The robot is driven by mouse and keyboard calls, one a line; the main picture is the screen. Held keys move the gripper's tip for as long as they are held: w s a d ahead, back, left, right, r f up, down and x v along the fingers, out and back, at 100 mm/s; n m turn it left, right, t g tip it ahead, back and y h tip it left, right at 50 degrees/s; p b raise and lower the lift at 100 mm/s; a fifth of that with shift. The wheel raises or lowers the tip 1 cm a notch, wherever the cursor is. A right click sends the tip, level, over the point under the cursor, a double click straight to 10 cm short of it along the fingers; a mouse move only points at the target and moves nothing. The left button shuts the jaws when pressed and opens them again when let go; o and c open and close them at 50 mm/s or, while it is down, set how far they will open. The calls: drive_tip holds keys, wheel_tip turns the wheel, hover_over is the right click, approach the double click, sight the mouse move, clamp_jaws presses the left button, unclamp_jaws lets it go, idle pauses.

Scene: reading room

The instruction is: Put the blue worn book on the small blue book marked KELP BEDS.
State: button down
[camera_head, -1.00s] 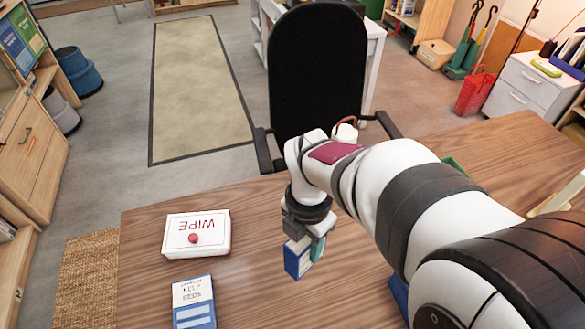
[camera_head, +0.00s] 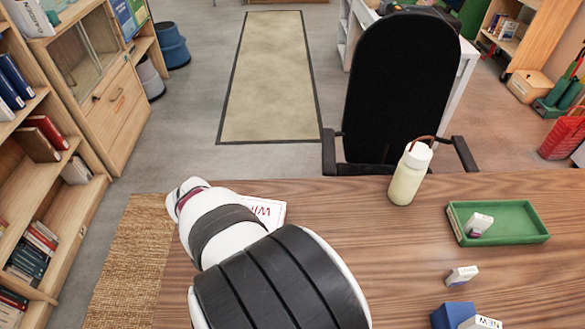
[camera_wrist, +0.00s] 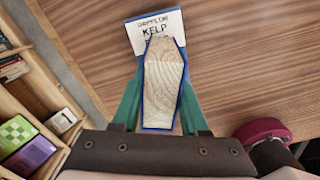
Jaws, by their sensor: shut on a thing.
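In the wrist view, my gripper (camera_wrist: 163,95) is shut on the blue worn book (camera_wrist: 165,72). Its teal fingers press on both sides. The book is seen end-on, with pale page edges framed by a thin blue cover. Beyond it lies the small blue book marked KELP BEDS (camera_wrist: 141,38); its white label with "KELP" shows, and the held book covers its lower part. The held book overlaps it in this view; I cannot tell whether they touch. In the head view, my arm hides the gripper and both books.
A white WIPE box (camera_head: 268,210) shows partly behind my arm. A cream bottle (camera_head: 409,178), a green tray (camera_head: 520,222) with an eraser in it, another eraser (camera_head: 462,275) and a blue block (camera_head: 452,316) stand to the right.

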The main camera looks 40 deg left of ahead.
drive_tip(key=shift+f, duration=0.95)
drive_tip(key=shift+f, duration=0.1)
drive_tip(key=shift+c, duration=2.2)
unclamp_jaws()
